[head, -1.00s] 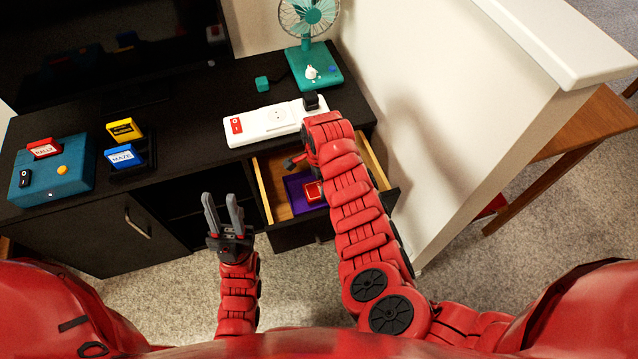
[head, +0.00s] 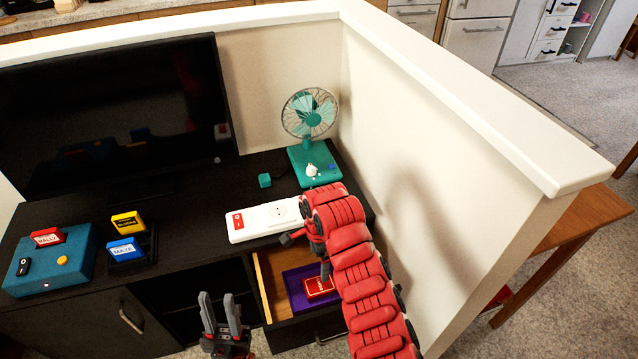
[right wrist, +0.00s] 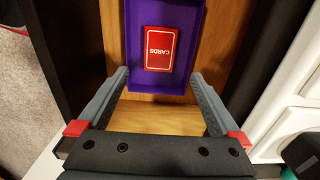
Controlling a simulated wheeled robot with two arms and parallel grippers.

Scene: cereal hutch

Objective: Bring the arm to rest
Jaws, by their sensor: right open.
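My right gripper (right wrist: 158,78) is open and empty in the right wrist view, its fingers apart above the open drawer. In the drawer lies a purple tray (right wrist: 180,91) with a red card box (right wrist: 160,48) marked CARDS. In the head view my right arm (head: 352,255) reaches over the drawer (head: 269,287) and largely hides its gripper. The card box (head: 318,287) shows beside the arm. My left gripper (head: 221,310) is at the bottom of the head view, fingers apart and empty, in front of the cabinet.
A white power strip (head: 262,221) and a teal fan (head: 313,118) stand on the cabinet near the right wall (head: 440,180). A blue console (head: 50,262), yellow and blue cartridges (head: 124,249) and a dark TV (head: 110,115) are to the left.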

